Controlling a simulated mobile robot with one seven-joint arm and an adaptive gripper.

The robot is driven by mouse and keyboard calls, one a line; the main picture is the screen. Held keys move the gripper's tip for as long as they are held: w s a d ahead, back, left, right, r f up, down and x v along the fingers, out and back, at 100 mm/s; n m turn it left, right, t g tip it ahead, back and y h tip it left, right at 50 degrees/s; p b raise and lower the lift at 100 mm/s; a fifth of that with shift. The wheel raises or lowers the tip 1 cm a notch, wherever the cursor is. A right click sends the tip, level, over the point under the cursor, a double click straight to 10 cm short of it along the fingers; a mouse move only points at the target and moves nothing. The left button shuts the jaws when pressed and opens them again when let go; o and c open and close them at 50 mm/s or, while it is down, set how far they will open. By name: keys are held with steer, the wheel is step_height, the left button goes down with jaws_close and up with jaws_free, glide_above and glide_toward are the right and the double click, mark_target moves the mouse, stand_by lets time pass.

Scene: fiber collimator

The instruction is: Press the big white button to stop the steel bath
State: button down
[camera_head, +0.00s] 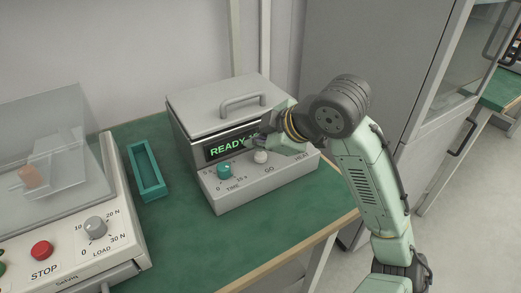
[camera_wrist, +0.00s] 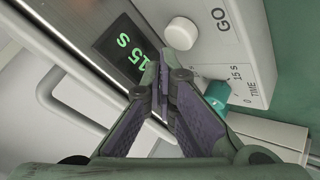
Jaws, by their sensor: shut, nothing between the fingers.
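The steel bath (camera_head: 222,102) stands on the green table, its lidded top closed, with a handle on top. Its display (camera_head: 228,148) shows green letters "READY", partly hidden by my gripper; in the wrist view the display (camera_wrist: 128,45) shows "15 S". The big white button (camera_head: 261,156) is on the front ledge above the word GO; it also shows in the wrist view (camera_wrist: 181,33). My gripper (camera_wrist: 160,62) is shut and empty, its fingertips close beside the button in the wrist view. I cannot tell whether they touch it.
A teal TIME knob (camera_head: 224,171) sits left of the button. A teal open tray (camera_head: 148,170) lies left of the bath. A machine with a red STOP button (camera_head: 41,250) and a LOAD knob (camera_head: 95,228) stands further left. The table front is clear.

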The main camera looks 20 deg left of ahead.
mark_target(259, 157)
steer(key=shift+r, duration=0.1)
step_height(259, 157, up, 5)
steer(key=p, duration=0.4)
stand_by(0.3)
stand_by(0.8)
